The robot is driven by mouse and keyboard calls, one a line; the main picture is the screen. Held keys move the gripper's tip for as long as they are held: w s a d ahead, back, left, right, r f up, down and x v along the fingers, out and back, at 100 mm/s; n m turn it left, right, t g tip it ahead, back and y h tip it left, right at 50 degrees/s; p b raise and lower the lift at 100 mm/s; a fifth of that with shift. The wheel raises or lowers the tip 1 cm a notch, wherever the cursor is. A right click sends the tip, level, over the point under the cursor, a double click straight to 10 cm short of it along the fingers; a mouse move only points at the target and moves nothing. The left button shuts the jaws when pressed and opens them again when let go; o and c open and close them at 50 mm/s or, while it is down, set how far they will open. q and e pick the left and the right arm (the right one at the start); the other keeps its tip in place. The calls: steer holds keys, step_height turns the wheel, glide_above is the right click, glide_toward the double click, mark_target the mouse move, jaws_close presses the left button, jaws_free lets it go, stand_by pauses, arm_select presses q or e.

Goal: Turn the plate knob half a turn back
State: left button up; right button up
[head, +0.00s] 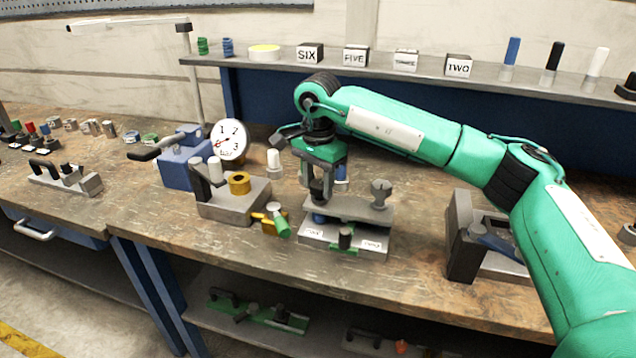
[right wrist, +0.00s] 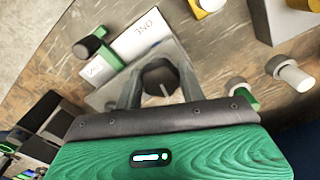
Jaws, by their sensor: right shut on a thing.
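A grey metal plate fixture (head: 345,208) stands on the bench, with white labels on its base. A dark knob (right wrist: 158,76) with a pale line on its top is on its plate in the right wrist view. My right gripper (head: 318,190) comes down over the left end of the fixture and is shut on this knob, one finger on each side. In the right wrist view the fingers (right wrist: 160,88) straddle it. In the head view the gripper mostly hides the knob. My left gripper is not in view.
A grey block with a brass ring (head: 239,183) and a small brass-and-green part (head: 275,220) stand left of the fixture. A dial (head: 229,141) and blue clamp (head: 185,165) are behind. A grey angled block (head: 462,235) stands to the right, near my arm. The front bench edge is mostly clear.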

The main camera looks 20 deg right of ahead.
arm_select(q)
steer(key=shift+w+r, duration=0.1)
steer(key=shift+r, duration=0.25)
arm_select(e)
steer(key=shift+s+f+n, duration=0.1)
steer(key=shift+f+n, duration=0.15)
steer(key=shift+n, duration=0.65)
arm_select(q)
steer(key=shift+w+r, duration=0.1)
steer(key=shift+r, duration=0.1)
arm_select(e)
steer(key=o, duration=1)
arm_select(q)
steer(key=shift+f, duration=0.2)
arm_select(e)
steer(key=shift+r, duration=0.1)
steer(key=shift+r, duration=0.15)
